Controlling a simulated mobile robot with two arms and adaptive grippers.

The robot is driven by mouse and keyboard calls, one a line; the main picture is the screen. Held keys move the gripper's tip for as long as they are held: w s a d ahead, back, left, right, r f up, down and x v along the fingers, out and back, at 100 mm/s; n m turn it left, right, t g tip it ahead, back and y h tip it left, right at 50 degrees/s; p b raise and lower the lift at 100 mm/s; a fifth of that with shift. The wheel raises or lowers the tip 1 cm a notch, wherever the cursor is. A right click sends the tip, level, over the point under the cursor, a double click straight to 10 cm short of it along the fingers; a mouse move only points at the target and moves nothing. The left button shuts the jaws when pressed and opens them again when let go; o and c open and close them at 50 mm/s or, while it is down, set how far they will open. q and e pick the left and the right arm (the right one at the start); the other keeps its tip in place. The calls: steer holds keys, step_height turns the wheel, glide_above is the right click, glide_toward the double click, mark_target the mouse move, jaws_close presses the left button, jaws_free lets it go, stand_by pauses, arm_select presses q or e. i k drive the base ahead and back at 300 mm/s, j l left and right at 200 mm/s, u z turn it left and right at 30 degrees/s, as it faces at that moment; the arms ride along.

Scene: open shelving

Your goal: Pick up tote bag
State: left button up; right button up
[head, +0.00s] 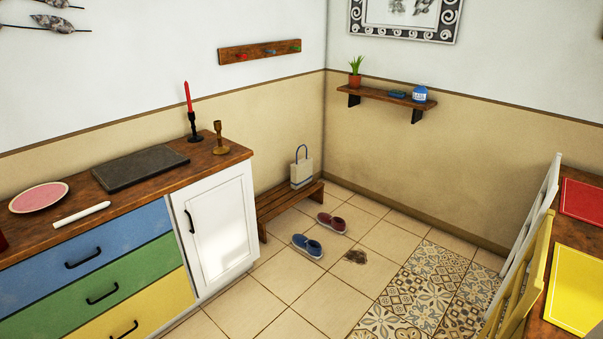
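A small cream tote bag (301,173) with a blue looped handle and a grey-blue lower band stands upright on a low wooden bench (275,205). The bench is against the left wall, near the room's corner, just beyond the white cabinet. The handle loop sticks up above the bag. Neither of my grippers shows in the head view.
A cabinet with coloured drawers and a white door (222,230) stands at left, partly in front of the bench. Chairs (525,260) and a table stand at right.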

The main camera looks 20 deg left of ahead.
mark_target(300, 171)
steer(key=i, duration=0.85)
steer(key=i+u, duration=0.1)
steer(key=i, duration=1.65)
steer(key=i+l+u, duration=0.15)
steer(key=i, duration=0.75)
steer(key=i+l, duration=0.15)
steer(key=i, duration=0.7)
